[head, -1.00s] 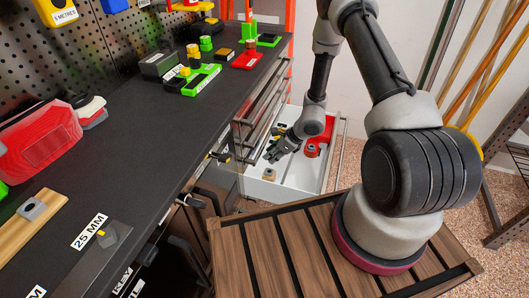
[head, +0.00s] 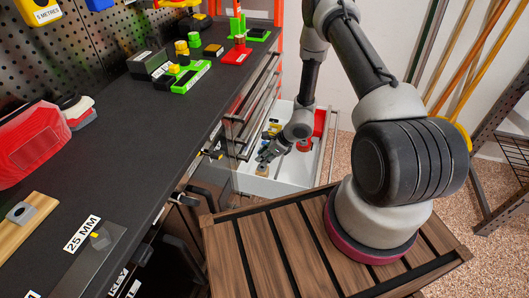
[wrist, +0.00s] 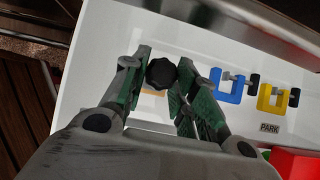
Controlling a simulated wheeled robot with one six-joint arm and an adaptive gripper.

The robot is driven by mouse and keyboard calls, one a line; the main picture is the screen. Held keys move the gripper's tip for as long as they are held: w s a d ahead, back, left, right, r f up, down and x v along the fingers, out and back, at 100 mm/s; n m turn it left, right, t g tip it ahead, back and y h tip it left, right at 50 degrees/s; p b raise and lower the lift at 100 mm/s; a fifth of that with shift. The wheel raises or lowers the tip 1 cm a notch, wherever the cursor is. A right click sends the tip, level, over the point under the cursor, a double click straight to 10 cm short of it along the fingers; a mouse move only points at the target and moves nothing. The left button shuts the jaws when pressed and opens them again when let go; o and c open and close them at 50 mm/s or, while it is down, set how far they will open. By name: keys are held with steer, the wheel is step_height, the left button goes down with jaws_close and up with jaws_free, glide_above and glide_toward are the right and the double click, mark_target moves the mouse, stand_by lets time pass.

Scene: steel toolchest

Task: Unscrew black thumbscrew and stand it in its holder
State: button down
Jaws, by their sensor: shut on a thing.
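The black thumbscrew (wrist: 161,73) shows its lobed knob between my fingertips in the wrist view. My gripper (wrist: 160,78) is shut on it. In the head view my gripper (head: 268,153) is low over the open white drawer, just above a small tan block (head: 262,170). Tan edges of that block (wrist: 152,93) show beneath the knob in the wrist view; it may be the holder. The screw's shank is hidden below the knob, so I cannot tell whether it is in the block.
A blue clamp (wrist: 229,85) and a yellow clamp (wrist: 276,97), each with a black knob, lie to the right beside a PARK label (wrist: 269,128). A red object (wrist: 296,162) is at the lower right. The drawer wall (head: 290,187) borders the near side.

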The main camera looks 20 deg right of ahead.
steer(key=shift+f, duration=0.9)
steer(key=shift+f, duration=0.75)
stand_by(0.8)
steer(key=c, duration=1.1)
jaws_free()
steer(key=shift+o, duration=0.2)
steer(key=v, duration=1.2)
steer(key=shift+f, duration=0.1)
